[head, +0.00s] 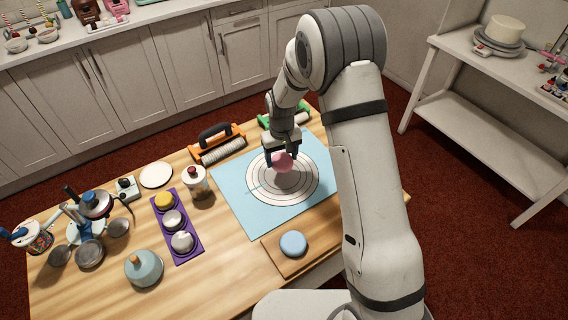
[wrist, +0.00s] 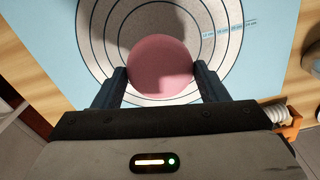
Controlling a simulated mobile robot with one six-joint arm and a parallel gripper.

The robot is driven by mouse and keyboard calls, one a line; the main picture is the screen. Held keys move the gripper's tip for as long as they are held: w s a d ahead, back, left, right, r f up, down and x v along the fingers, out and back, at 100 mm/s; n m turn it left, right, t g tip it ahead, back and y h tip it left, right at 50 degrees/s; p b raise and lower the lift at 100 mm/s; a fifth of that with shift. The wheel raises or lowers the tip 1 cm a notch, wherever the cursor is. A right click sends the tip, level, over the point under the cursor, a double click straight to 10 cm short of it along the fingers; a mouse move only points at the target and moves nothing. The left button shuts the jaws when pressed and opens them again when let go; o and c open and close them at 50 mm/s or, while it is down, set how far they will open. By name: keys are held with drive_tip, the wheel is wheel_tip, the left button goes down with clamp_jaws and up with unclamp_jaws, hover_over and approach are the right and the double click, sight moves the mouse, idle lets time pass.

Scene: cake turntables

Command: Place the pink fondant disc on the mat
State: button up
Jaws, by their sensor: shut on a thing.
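The pink fondant disc (head: 283,162) is between the fingers of my gripper (head: 283,157), over the ringed middle of the mat. In the wrist view the disc (wrist: 160,66) fills the space between the two dark fingertips of my gripper (wrist: 160,84). The mat (head: 232,190) is light blue with a pale ringed circle and lies flat on the wooden table. It also shows in the wrist view (wrist: 262,62). A shadow falls on the rings beside the disc. I cannot tell how high the disc is above the mat.
A wooden board (head: 325,230) with a blue disc (head: 293,244) lies at the mat's front edge. An orange roller (head: 217,146) and a green roller (head: 270,118) lie behind the mat. A jar (head: 196,184) and a purple tray (head: 187,246) stand to the left.

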sight(282, 162)
drive_tip(key=shift+f+p, duration=0.3)
drive_tip(key=shift+f, duration=2.25)
drive_tip(key=o, duration=1)
drive_tip(key=shift+w, duration=0.1)
drive_tip(key=shift+o, duration=0.2)
wheel_tip(282, 162, up, 11)
drive_tip(key=shift+r+b, duration=0.1)
drive_tip(key=shift+b, duration=0.7)
drive_tip(key=s+d+r+m+t, duration=0.1)
drive_tip(key=s+d+r, duration=0.45)
drive_tip(key=r, duration=0.25)
drive_tip(key=s+d+r+m+t, duration=0.1)
drive_tip(key=s+d+r, duration=0.4)
drive_tip(key=s+r, duration=0.15)
drive_tip(key=s+d+r+m, duration=0.1)
drive_tip(key=s+d+r, duration=0.1)
drive_tip(key=s, duration=0.5)
drive_tip(key=s+d+r+m+t, duration=0.1)
drive_tip(key=s+d, duration=0.3)
drive_tip(key=s, duration=0.4)
drive_tip(key=shift+d+r+m, duration=0.3)
drive_tip(key=shift+r, duration=0.15)
